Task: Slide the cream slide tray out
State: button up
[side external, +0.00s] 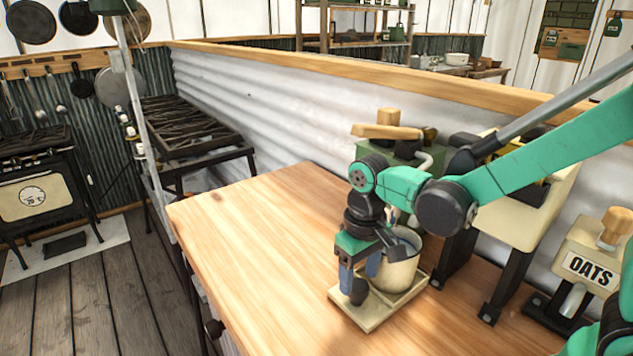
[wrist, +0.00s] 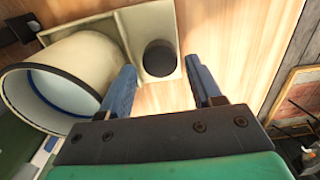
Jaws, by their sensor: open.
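The cream slide tray (side external: 372,318) lies low over the wooden counter, below a green-topped machine. A round cream pot (side external: 400,272) is at the tray's back part; it shows at left in the wrist view (wrist: 88,55). A dark round knob (wrist: 160,58) stands on the tray's outer end, and the tray's cream surface (wrist: 150,18) shows around it. My gripper (side external: 358,272) points down at this end. Its blue fingers (wrist: 162,64) are open, one on each side of the knob in the wrist view. I cannot tell whether they touch it.
The wooden counter (side external: 255,225) is clear left of the tray. The green machine (side external: 400,150) has a wooden lever on top. A cream machine on dark legs (side external: 520,215) and an OATS dispenser (side external: 588,262) stand to the right. A corrugated partition (side external: 260,115) runs behind.

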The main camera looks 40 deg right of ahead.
jog(key=shift+f, duration=0.9)
grip_shut()
jog(key=a, duration=1.1)
grip_release()
jog(key=shift+r, duration=0.1)
notch_tip(320, 180, up, 6)
jog(key=shift+f, duration=0.25)
